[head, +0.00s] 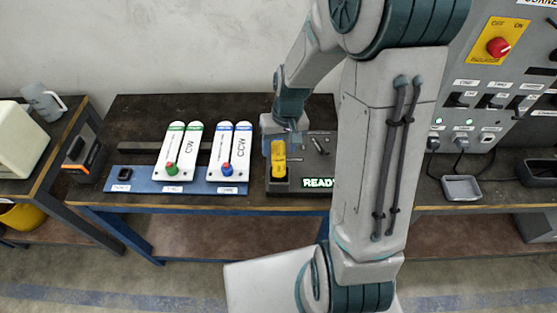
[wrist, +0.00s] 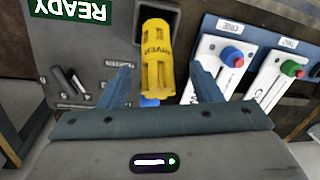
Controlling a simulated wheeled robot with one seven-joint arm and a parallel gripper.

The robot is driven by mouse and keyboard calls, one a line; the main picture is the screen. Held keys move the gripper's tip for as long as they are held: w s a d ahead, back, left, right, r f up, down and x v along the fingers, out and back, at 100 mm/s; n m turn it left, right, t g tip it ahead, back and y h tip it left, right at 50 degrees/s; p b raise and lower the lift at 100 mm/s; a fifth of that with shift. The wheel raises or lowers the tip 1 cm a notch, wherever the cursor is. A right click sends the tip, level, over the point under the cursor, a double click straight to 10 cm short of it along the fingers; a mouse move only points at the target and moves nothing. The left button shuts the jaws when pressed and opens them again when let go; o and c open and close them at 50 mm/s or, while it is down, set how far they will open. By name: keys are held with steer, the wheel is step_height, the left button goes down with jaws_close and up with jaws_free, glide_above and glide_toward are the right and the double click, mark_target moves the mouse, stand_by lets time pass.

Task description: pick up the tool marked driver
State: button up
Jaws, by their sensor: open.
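A yellow tool (head: 278,160) stands in a square dark socket on a dark board (head: 285,189) marked READY. In the wrist view the yellow tool (wrist: 157,60) stands between my open fingers (wrist: 161,66), with a gap on each side. Its side lettering is upside down and only partly legible; I cannot confirm that it says driver. A blue part shows at its near end. In the head view my gripper (head: 282,137) is just above and behind the yellow tool, and my wrist partly hides the area.
A grey control cabinet (head: 485,120) is at the right.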

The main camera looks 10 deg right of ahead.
mark_target(279, 158)
steer(key=shift+s+a+f+p, duration=0.1)
steer(key=shift+f+p, duration=0.2)
steer(key=shift+f, duration=0.95)
steer(key=shift+s+a+f+p, duration=0.1)
steer(key=shift+f+p, duration=0.2)
steer(key=shift+f, duration=0.95)
steer(key=c, duration=1.3)
